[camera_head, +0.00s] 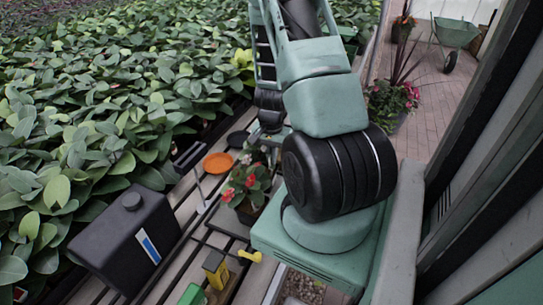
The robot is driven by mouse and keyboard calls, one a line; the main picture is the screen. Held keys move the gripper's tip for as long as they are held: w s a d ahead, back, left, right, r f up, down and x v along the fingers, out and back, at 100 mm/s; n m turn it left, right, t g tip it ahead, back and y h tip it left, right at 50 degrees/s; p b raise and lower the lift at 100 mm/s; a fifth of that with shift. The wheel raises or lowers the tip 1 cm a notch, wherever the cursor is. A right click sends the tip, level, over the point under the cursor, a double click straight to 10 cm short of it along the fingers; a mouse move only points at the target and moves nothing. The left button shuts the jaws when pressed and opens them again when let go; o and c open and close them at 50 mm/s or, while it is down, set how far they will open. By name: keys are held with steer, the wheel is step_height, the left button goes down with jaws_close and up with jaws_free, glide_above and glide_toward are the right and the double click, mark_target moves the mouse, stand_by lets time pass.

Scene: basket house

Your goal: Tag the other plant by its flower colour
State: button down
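A potted plant with red flowers (250,182) stands on the slatted bench, left of my arm. Small pale blooms (246,157) show just behind it, partly covered by my arm, so I cannot tell whether they belong to a second plant. A yellow piece (250,256) lies at the bench's near side. A yellow-and-dark block (215,268) and a green block (192,295) are beside it; I cannot tell whether any is a tag. My gripper (270,134) is mostly hidden behind my arm near the pale blooms. Its fingers do not show clearly.
An orange saucer (218,162) and a black saucer (237,139) lie on the bench. A black canister (127,238) stands at left. Dense leafy plants (90,110) fill the left. A green wheelbarrow (456,32) stands on the brick path (432,115).

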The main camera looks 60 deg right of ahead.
steer(key=shift+f, duration=0.15)
steer(key=shift+f+b, duration=1.7)
steer(key=c, duration=1.5)
jaws_free()
steer(key=shift+c, duration=0.2)
steer(key=shift+r, duration=0.15)
step_height(320, 180, up, 17)
steer(key=p, duration=0.2)
steer(key=shift+r, duration=0.1)
